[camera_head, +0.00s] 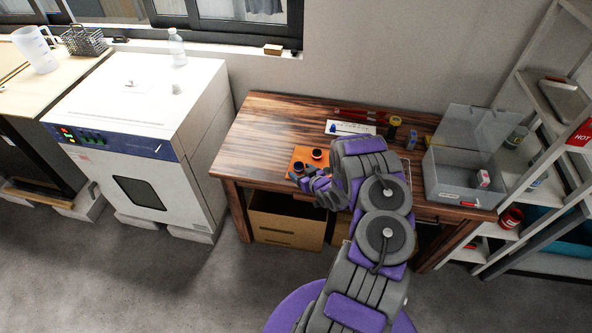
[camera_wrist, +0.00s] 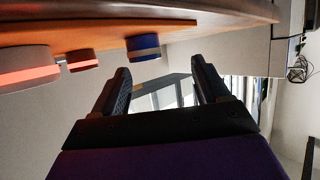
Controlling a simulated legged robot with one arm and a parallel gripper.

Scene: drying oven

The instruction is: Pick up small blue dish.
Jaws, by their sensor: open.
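The wrist view is upside down, with the table along its top. There a small blue dish (camera_wrist: 143,47) with a tan band sits on the orange mat (camera_wrist: 105,45), just beyond my left finger in the picture. My gripper (camera_wrist: 163,78) is open, with nothing between its fingers, and the dish is not between them. In the head view my gripper (camera_head: 299,177) is at the front edge of the wooden table, by the orange mat (camera_head: 300,153). I cannot tell the blue dish apart there; my gripper may partly hide it.
Two other dishes with orange-red bands, a small one (camera_wrist: 83,60) and a larger one (camera_wrist: 25,68), are on the mat. A clear box (camera_head: 455,180) stands at the table's right. The wooden table (camera_head: 262,128) is clear at its left; a white oven (camera_head: 140,130) stands beyond.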

